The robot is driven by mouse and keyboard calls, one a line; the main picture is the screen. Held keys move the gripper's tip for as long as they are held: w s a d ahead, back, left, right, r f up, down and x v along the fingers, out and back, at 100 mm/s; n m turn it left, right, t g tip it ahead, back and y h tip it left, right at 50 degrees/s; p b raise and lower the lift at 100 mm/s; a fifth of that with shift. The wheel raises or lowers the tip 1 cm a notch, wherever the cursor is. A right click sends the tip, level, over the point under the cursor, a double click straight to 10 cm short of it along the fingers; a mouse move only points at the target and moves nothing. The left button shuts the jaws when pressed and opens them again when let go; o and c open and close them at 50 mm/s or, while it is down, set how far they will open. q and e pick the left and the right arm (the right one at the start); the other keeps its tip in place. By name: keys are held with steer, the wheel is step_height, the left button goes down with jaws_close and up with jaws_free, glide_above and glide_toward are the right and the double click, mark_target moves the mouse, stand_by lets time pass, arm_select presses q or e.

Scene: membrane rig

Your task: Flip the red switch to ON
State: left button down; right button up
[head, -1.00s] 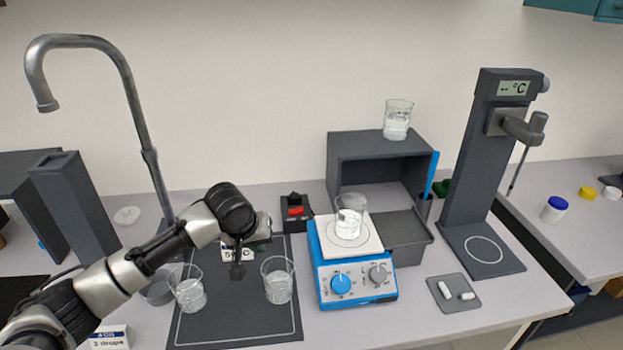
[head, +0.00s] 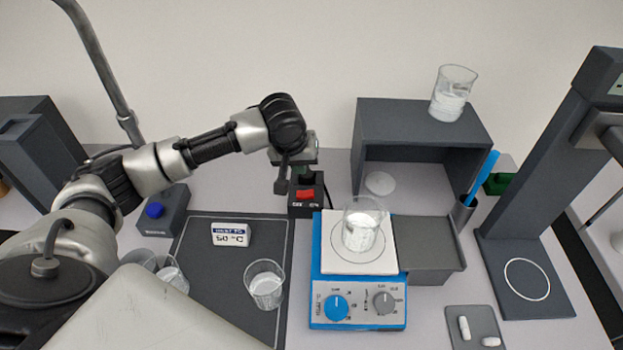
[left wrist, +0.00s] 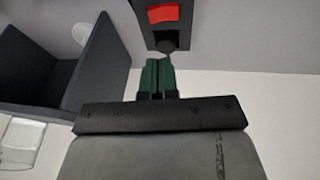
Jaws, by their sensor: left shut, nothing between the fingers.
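The red switch (head: 305,194) is a red rocker on a small black box (head: 305,211) behind the hotplate's left corner. In the left wrist view the red rocker (left wrist: 163,13) shows at the top. My left gripper (head: 297,180) is shut and empty, just behind and above the switch in the head view. Its green fingertips (left wrist: 158,62) are together in the left wrist view, just short of the black box. I cannot tell whether they touch it. My right gripper is not in view.
The hotplate (head: 330,262) with a beaker (head: 362,226) on it stands right of the switch box. A dark shelf box (head: 400,120) is behind it, with another beaker (head: 452,93) on top. A dark mat (head: 200,258) with a beaker (head: 265,284) lies to the left.

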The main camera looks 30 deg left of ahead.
mark_target(313, 189)
arm_select(q)
steer(key=x, duration=0.2)
steer(key=p+x, duration=0.1)
steer(key=x, duration=0.2)
steer(key=d+x, duration=0.1)
steer(key=x, duration=0.1)
steer(key=shift+d+f+p, duration=0.1)
steer(key=shift+f+p, duration=0.1)
steer(key=shift+p, duration=0.15)
steer(key=shift+w+d+f, duration=0.1)
steer(key=shift+d+f, duration=0.05)
steer(key=shift+f, duration=0.35)
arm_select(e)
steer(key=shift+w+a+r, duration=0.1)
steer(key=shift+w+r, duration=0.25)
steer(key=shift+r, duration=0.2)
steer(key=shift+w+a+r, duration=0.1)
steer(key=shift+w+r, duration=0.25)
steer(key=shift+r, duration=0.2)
